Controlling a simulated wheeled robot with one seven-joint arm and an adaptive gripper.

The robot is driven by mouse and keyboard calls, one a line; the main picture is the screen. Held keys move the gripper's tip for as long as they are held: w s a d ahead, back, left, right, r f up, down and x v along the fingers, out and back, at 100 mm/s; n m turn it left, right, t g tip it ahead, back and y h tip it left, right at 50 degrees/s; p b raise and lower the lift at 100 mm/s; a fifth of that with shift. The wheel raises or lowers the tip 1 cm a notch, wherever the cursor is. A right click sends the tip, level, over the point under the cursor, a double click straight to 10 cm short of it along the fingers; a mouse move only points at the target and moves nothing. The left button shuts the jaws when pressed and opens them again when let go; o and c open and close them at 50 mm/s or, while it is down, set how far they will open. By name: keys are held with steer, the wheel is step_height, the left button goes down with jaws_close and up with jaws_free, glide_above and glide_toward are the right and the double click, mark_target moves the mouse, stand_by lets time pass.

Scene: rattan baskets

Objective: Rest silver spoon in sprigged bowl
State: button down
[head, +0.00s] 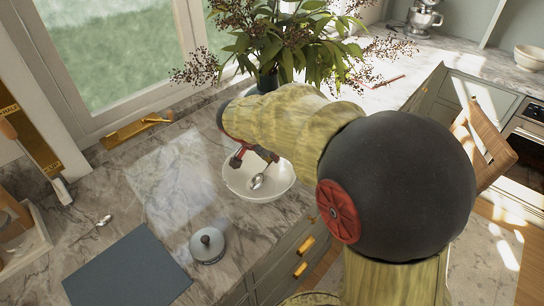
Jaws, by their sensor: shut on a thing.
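A white bowl (281,186) stands on the marble counter below my gripper; any sprig pattern is too small to make out. A silver spoon (257,182) shows against the inside of the bowl, its rounded end lower left and its handle rising to my gripper. My gripper (256,158) is over the bowl's back rim, shut on the spoon. The upper handle is partly hidden at the fingers. I cannot tell whether the spoon touches the bowl. A second silver spoon (103,221) lies on the counter at the left.
A grey round lidded item (207,246) and a dark blue-grey mat (128,271) are in front. A leafy plant (285,40) stands behind my arm. A wooden tray (22,240) is at the left edge. The counter left of the bowl is clear.

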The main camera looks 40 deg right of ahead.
steer(key=shift+f+b, duration=0.5)
steer(key=shift+b, duration=0.1)
steer(key=c, duration=2)
jaws_free()
steer(key=shift+o, duration=0.5)
steer(key=shift+a+r, duration=0.1)
steer(key=shift+r, duration=0.05)
steer(key=v, duration=1.1)
steer(key=shift+a+r, duration=0.2)
steer(key=shift+r, duration=0.15)
